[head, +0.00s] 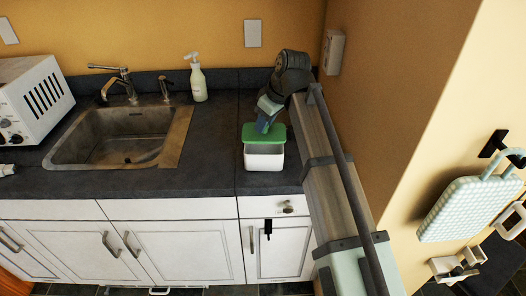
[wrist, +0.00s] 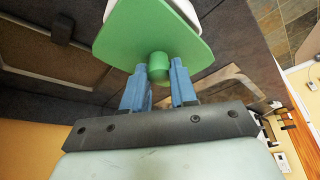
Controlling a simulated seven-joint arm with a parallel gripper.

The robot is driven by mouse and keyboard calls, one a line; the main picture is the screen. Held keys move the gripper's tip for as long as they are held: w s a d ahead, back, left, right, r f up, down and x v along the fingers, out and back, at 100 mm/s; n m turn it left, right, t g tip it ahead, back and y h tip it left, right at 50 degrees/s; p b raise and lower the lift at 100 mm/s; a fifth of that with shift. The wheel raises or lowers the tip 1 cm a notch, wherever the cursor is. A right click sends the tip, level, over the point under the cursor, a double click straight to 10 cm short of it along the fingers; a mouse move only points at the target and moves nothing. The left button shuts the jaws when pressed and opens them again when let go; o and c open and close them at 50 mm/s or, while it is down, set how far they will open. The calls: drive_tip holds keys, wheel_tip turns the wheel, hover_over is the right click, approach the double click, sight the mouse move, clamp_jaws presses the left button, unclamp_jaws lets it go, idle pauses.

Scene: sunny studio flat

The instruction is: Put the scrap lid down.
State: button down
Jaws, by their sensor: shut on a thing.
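The scrap lid is a green plate with a round green knob. In the head view the scrap lid (head: 262,134) is over the back part of a white scrap bin (head: 264,158) on the dark counter. The bin's front part shows uncovered. I cannot tell whether the lid touches the rim. My gripper (head: 267,122) is above the lid, fingers pointing down. In the wrist view the blue fingers of my gripper (wrist: 159,75) are shut on the knob of the lid (wrist: 155,35). A white edge of the bin shows beyond the lid.
A sink (head: 122,140) with a tap lies left of the bin. A soap bottle (head: 198,80) stands behind the sink's right corner. A white toaster oven (head: 34,98) is at the far left. Bare dark counter (head: 214,150) lies between sink and bin.

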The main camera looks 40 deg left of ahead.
drive_tip(key=shift+r, duration=0.3)
drive_tip(key=shift+w+d, duration=0.15)
drive_tip(key=shift+w, duration=0.05)
drive_tip(key=shift+w+d+f+m+t, duration=1.45)
drive_tip(key=shift+w+d+m, duration=2.65)
drive_tip(key=shift+w+d, duration=1.95)
drive_tip(key=shift+h, duration=0.4)
drive_tip(key=shift+s+d+f, duration=0.2)
drive_tip(key=shift+f, duration=1.3)
drive_tip(key=shift+s+d+f, duration=0.25)
drive_tip(key=shift+f, duration=1.2)
drive_tip(key=shift+s+d+f, duration=0.2)
drive_tip(key=shift+f, duration=1.3)
drive_tip(key=shift+f, duration=0.15)
